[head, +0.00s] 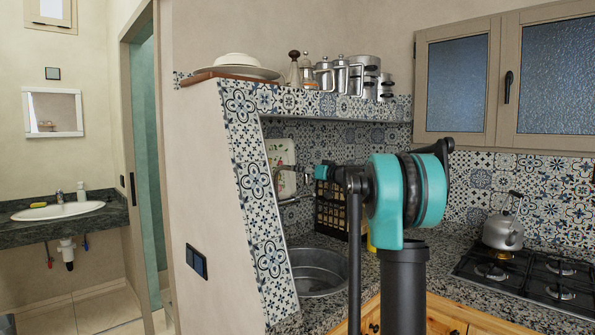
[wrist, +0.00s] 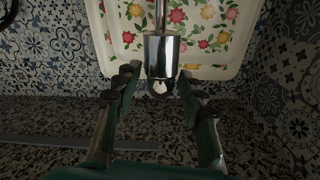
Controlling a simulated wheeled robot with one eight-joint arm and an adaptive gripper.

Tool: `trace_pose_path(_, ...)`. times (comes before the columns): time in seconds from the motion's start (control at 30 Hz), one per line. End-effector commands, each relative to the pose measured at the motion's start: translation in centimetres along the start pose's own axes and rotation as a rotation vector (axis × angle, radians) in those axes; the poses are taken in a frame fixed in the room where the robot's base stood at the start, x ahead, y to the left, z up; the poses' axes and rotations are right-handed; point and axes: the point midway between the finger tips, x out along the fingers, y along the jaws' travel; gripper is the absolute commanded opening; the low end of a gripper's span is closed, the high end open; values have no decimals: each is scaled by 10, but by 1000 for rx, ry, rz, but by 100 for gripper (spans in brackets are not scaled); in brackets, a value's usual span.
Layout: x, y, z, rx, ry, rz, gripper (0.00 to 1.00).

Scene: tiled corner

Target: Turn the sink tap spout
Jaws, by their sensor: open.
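The sink tap spout (wrist: 162,52) is a chrome tube with a thicker cylindrical end, at the upper middle of the wrist view. In the head view the tap (head: 277,178) shows as a thin curved chrome shape above the round metal sink (head: 320,270). My gripper (wrist: 158,82) is open, with one dark finger on each side of the spout end. I see gaps on both sides and cannot tell any contact. In the head view my gripper (head: 308,177) is small beside the tap, and my arm hides part of the area.
A floral tray (wrist: 118,22) stands behind the spout. A dark rack (head: 332,208) stands behind the sink. A tiled wall edge (head: 262,225) borders the sink's left. A shelf with pots (head: 340,75) is above. A kettle (head: 503,232) sits on the stove at right.

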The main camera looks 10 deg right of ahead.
Motion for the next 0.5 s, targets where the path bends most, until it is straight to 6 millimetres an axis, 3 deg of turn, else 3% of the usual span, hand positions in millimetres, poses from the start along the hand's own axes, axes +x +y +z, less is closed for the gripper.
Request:
trace_pose_path(0.2,23,0,0,0,0,-1,41)
trace_pose_path(0.5,28,0,0,0,0,0,41)
